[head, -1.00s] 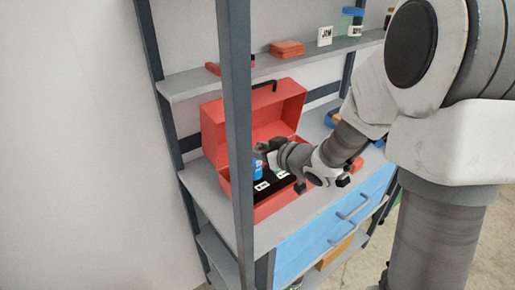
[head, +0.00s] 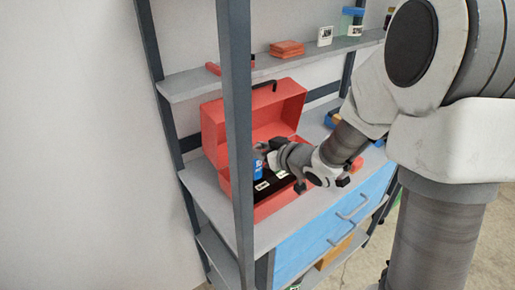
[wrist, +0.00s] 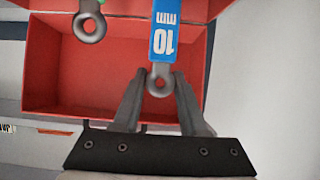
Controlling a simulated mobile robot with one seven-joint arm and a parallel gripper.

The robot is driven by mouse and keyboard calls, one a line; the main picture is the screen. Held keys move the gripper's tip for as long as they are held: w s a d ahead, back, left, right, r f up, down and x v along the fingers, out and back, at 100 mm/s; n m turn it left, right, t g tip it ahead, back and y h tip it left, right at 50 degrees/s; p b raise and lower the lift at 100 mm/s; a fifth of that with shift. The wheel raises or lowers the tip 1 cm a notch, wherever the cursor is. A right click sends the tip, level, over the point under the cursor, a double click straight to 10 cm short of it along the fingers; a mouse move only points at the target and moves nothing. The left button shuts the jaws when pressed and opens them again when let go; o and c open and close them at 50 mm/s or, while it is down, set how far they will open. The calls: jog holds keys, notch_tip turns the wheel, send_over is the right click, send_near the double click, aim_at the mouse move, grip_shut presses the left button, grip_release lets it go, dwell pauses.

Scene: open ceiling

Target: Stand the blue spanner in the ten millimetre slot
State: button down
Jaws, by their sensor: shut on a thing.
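The blue spanner (wrist: 165,35) has a "10 mm" label on its handle and a grey ring end. My gripper (wrist: 160,78) is shut on that ring end. In the head view the blue spanner (head: 257,171) hangs roughly upright below my gripper (head: 262,150), over the left part of the open red toolbox (head: 213,160). A black insert (head: 268,197) with small white labels lies in the toolbox. The spanner's lower end and the slot under it are hidden or too small to tell, so I cannot tell whether it is inside a slot.
Another spanner with a grey ring end (wrist: 89,25) and a bit of green is close by in the wrist view. The raised toolbox lid (head: 250,112) stands behind my gripper. A dark shelf post (head: 236,130) crosses in front of the toolbox's left side.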

aim_at(259, 165)
jog(key=shift+f, duration=0.15)
jog(key=shift+f+b, duration=0.35)
jog(key=shift+b, duration=0.1)
jog(key=shift+f+b, duration=2)
jog(key=shift+f, duration=0.35)
jog(key=shift+c, duration=1.8)
grip_release()
jog(key=shift+r, duration=0.15)
